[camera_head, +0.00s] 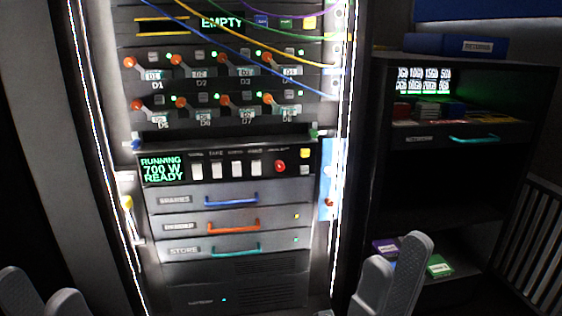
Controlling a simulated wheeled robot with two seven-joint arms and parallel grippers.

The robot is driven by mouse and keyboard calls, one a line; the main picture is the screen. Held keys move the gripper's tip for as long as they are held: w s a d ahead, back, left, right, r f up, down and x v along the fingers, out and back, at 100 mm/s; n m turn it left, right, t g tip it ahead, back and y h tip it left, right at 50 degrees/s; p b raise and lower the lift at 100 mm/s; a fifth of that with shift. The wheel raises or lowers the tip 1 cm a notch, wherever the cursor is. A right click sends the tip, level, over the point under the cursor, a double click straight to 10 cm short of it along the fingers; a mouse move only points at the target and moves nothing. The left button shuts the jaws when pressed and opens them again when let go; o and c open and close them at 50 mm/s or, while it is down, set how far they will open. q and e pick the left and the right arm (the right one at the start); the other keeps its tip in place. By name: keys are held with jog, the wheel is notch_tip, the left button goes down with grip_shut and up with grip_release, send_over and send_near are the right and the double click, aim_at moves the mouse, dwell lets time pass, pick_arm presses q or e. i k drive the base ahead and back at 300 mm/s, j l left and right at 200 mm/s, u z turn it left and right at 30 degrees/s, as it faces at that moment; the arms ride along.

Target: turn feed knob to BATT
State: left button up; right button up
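A rack panel stands ahead of me, with a lit green display (161,169) reading "RUNNING 700 W READY". To its right are several white rocker-like switches (237,169) and a round red knob (280,166). The small labels above them are too blurred to read, so I cannot tell whether the red knob is the feed knob or where BATT is. My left gripper (45,292) is at the bottom left, open and empty, well away from the panel. My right gripper (395,258) is at the bottom right, its fingertips apart and empty, in front of the shelf unit.
Orange-tipped levers (182,101) marked D1 onward sit higher, with loose coloured cables (215,50) hanging across them. Below are drawers with blue, orange and teal handles (235,250). A dark shelf unit (450,185) with boxes stands at the right.

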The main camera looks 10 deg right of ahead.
aim_at(279, 165)
jog(key=i+l, duration=0.15)
jog(key=l, duration=0.3)
jog(key=i+l, duration=0.1)
jog(key=l, duration=0.3)
jog(key=i+l, duration=0.15)
jog(key=l, duration=0.3)
jog(key=i+l, duration=0.15)
jog(key=l, duration=0.25)
jog(key=u, duration=0.05)
